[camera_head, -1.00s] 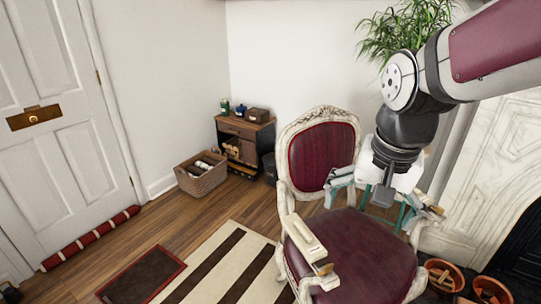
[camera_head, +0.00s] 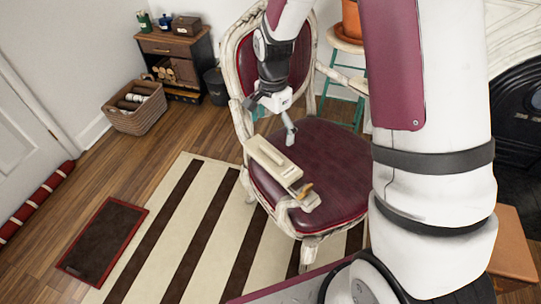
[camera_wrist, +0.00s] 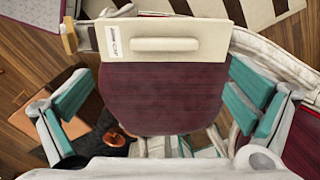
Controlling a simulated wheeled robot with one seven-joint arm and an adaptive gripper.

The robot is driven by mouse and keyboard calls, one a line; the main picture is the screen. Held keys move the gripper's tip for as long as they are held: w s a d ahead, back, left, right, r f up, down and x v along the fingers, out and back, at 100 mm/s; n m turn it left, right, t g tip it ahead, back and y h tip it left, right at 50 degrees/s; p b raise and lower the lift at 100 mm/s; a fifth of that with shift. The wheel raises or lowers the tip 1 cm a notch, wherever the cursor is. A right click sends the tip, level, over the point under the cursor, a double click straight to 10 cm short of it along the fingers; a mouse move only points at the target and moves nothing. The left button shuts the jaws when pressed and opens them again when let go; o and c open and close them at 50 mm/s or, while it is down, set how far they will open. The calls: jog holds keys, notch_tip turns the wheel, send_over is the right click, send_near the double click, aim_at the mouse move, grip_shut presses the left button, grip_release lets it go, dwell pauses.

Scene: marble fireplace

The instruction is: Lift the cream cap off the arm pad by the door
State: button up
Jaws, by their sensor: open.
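The cream cap (camera_head: 265,155) lies along the chair arm nearer the door in the head view. In the wrist view the cap (camera_wrist: 205,30) fills the top, with a raised bar handle and a small printed label. My gripper (camera_head: 271,118) is above and just behind the cap in the head view, with nothing in it. In the wrist view my gripper (camera_wrist: 162,103) is open, its teal finger pads wide apart. The cap lies ahead of the fingers, not between them. The arm pad itself is mostly hidden under the cap.
The burgundy chair seat (camera_head: 325,165) lies beside the cap. A tan piece (camera_head: 304,191) sits at the front end of the arm. A striped rug (camera_head: 185,215) covers the floor towards the door (camera_head: 25,130). A stool (camera_head: 345,85) stands behind the chair.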

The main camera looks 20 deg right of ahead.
aim_at(272, 152)
notch_tip(272, 152, down, 6)
jog(key=shift+r+b, duration=0.25)
jog(key=shift+b, duration=0.05)
jog(key=shift+w+a+f+b, duration=0.1)
jog(key=shift+w+f+b, duration=0.1)
jog(key=shift+f, duration=1.1)
jog(key=shift+w+f+b, duration=0.1)
jog(key=shift+f+b, duration=0.1)
jog(key=shift+f, duration=1.05)
jog(key=c, duration=1.1)
